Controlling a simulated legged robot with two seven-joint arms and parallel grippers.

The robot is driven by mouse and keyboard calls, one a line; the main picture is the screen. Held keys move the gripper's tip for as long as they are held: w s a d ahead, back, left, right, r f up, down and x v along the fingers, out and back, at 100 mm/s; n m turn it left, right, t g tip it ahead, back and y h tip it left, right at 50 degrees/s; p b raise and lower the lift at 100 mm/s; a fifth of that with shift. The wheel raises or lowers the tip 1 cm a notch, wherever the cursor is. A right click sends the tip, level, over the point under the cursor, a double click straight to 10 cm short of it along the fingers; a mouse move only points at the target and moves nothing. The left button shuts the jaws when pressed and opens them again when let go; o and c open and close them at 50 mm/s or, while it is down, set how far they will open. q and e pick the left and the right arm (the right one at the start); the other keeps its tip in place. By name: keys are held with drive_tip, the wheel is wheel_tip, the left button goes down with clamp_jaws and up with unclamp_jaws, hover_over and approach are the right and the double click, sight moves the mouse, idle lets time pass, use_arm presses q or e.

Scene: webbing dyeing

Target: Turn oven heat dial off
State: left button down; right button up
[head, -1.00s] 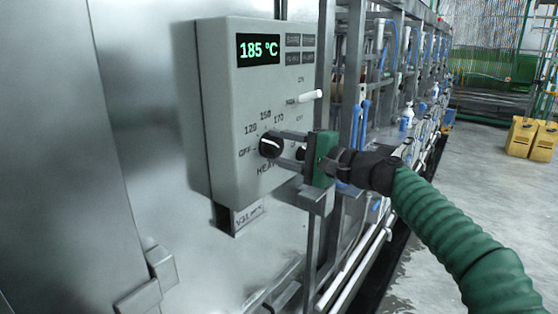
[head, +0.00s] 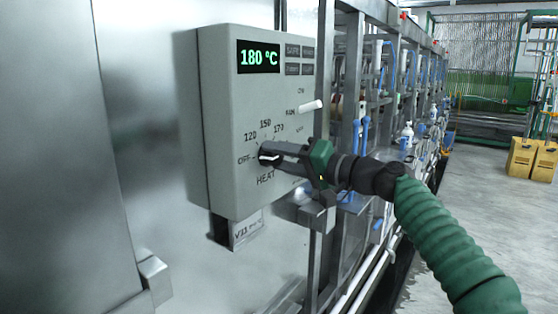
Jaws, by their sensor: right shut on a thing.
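The grey oven control box (head: 225,130) hangs on the metal oven wall. Its green display (head: 258,57) reads 180 °C. The black heat dial (head: 266,154) sits low on the box's front, with OFF, 120, 150 and 170 printed around it and HEAT below. My right gripper (head: 272,153) reaches in from the right and is shut on the dial, covering much of it. The dial's pointer seems turned toward the OFF side, but the fingers partly hide it. My left gripper is out of view.
Metal frame posts (head: 325,110) stand right behind the gripper. Yellow containers (head: 530,158) stand on the open floor at right.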

sight(280, 160)
drive_tip(key=shift+w+f, duration=0.1)
drive_tip(key=shift+f, duration=0.25)
drive_tip(key=o, duration=1.2)
drive_tip(key=shift+c, duration=0.2)
drive_tip(key=shift+o, duration=1.1)
drive_tip(key=shift+d, duration=0.1)
drive_tip(key=shift+r, duration=0.15)
drive_tip(key=shift+r, duration=0.1)
drive_tip(key=b+v, duration=0.2)
drive_tip(key=v, duration=0.1)
drive_tip(key=b+v, duration=0.1)
drive_tip(key=v, duration=0.1)
drive_tip(key=shift+d+f, duration=0.25)
drive_tip(key=shift+f, duration=0.1)
drive_tip(key=b+v, duration=0.3)
drive_tip(key=v, duration=0.8)
drive_tip(key=shift+d+r, duration=0.2)
drive_tip(key=shift+r, duration=0.1)
